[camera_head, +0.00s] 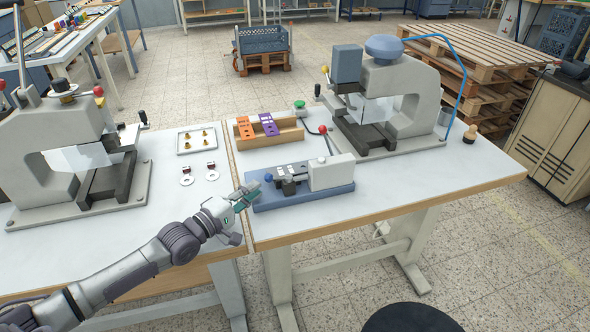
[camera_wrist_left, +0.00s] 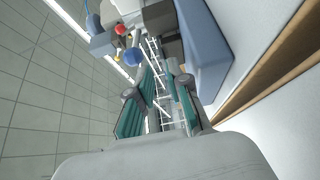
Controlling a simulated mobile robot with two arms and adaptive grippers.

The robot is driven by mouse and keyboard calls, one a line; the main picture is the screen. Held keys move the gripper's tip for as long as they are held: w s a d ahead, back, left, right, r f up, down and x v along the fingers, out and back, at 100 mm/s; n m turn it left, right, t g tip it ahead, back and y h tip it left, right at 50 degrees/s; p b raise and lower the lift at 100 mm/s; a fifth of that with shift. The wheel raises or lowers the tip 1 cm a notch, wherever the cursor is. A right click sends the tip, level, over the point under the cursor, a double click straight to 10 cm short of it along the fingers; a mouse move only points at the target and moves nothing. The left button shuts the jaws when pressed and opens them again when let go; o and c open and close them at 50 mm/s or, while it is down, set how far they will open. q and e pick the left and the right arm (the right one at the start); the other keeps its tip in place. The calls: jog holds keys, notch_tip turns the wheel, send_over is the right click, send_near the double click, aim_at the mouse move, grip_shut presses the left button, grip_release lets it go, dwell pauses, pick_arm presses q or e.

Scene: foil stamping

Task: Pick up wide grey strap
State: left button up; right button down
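I cannot pick out a wide grey strap for certain in either view. A low blue-based fixture (camera_head: 305,195) with a grey block, dark parts and a blue knob lies on the right-hand table; its blue base also shows in the left wrist view (camera_wrist_left: 207,50). My left gripper (camera_head: 245,194) is at the left end of this fixture, over the seam between the tables. In the left wrist view, its teal-padded fingers (camera_wrist_left: 160,95) stand apart, with no held thing visible between them. My right gripper is not in view.
Grey presses stand at the left (camera_head: 50,150) and back right (camera_head: 405,95). A wooden rack (camera_head: 285,136) holds orange and purple strips. A white tray (camera_head: 183,150) holds small brass pieces; metal rings (camera_head: 187,180) lie beside it. The table's front strip is clear.

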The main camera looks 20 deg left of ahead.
aim_at(264, 190)
pick_arm(q)
jog(key=x, duration=0.3)
jog(key=a+x, duration=0.1)
jog(key=x, duration=0.1)
jog(key=shift+w+d+f, duration=0.1)
jog(key=shift+w+f, duration=0.05)
jog(key=shift+w, duration=0.15)
grip_shut()
